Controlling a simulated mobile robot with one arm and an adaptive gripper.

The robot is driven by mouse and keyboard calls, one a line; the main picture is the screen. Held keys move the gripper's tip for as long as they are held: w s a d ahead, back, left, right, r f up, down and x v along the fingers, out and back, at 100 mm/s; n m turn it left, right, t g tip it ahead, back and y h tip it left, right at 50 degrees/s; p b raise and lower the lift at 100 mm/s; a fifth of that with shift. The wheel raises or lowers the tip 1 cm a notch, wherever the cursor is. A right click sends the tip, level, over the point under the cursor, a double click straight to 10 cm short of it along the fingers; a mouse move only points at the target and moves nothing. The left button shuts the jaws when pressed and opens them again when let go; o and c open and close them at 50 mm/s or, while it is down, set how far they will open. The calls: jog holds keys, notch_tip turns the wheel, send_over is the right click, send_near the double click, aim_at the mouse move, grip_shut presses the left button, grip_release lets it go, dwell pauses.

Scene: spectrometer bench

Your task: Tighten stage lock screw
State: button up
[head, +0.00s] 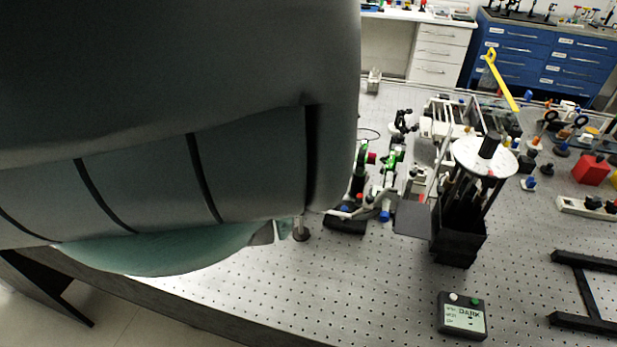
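The stage lock screw cannot be made out in the head view. A cluster of optical mounts and stages with green parts and small blue knobs (385,215) stands on the perforated bench (330,290), just right of my arm. Which of these parts carries the lock screw is too small to tell. My own arm fills the left and upper left of the view and hides much of the bench behind it. My gripper does not show, so its place relative to the stage is hidden.
A black tower with a white round top (485,158) stands right of the mounts. A black frame (585,295) and a power strip (590,207) are at right. The front middle bench is clear.

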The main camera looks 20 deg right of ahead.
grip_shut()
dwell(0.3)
